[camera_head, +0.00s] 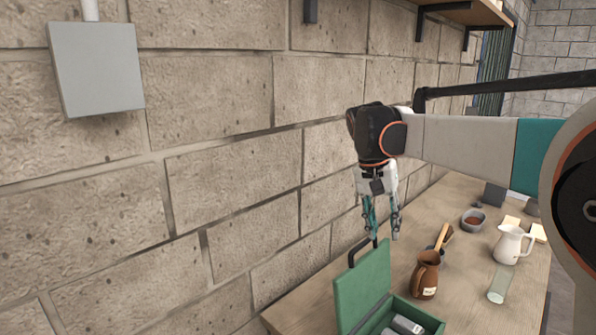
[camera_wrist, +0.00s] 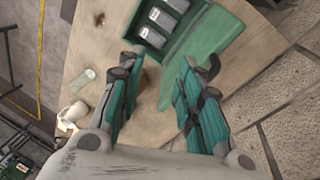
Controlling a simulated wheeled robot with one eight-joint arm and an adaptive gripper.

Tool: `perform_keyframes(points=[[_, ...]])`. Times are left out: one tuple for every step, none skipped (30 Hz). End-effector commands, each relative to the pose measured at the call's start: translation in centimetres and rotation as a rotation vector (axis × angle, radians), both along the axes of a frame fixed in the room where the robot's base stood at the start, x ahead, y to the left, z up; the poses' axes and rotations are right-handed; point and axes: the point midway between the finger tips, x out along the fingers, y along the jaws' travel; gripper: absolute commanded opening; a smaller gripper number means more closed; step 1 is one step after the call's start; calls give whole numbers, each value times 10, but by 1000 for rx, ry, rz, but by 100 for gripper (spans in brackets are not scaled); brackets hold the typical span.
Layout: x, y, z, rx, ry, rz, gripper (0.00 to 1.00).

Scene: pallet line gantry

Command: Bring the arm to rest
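My gripper (camera_head: 382,235) hangs fingers down from my outstretched arm, near the block wall and above the wooden workbench. In the wrist view its two teal fingers stand apart and my gripper (camera_wrist: 158,72) is open, with nothing held between them. Below it is a green case (camera_head: 368,285) with its lid raised and a black handle (camera_head: 358,252) on the lid. The case also shows in the wrist view (camera_wrist: 205,48), with several grey items (camera_wrist: 165,18) in it. In the head view the fingertips appear just above the lid; I cannot tell the exact gap.
On the workbench (camera_head: 315,305) stand a brown jug (camera_head: 426,276), a clear glass (camera_head: 499,284), a white pitcher (camera_head: 509,245) and a grey bowl (camera_head: 473,220). A grey box (camera_head: 97,68) is on the wall at left. A wooden shelf (camera_head: 470,12) is above.

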Motion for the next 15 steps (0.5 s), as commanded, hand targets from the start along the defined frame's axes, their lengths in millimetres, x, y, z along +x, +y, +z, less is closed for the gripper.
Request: perform_keyframes(points=[[-15,-2,-3,13,-21,22,33],[-22,-3,-4,20,-35,37,33],[-32,-4,-5,31,-54,59,33],[-39,-4,-7,38,-67,73,33],[-47,-4,-8,45,-81,90,33],[-57,-5,-10,54,-101,109,33],[-64,-6,-12,59,-115,125,33],[-72,-6,-14,65,-131,139,33],[-82,-6,-18,73,-150,159,33],[-90,-6,-21,78,-164,173,33],[-97,-7,-24,83,-181,189,33],[-108,-7,-28,88,-200,207,33],[-116,-7,-32,94,-215,222,33],[-123,-7,-36,97,-232,235,33],[-134,-7,-41,101,-252,254,33]])
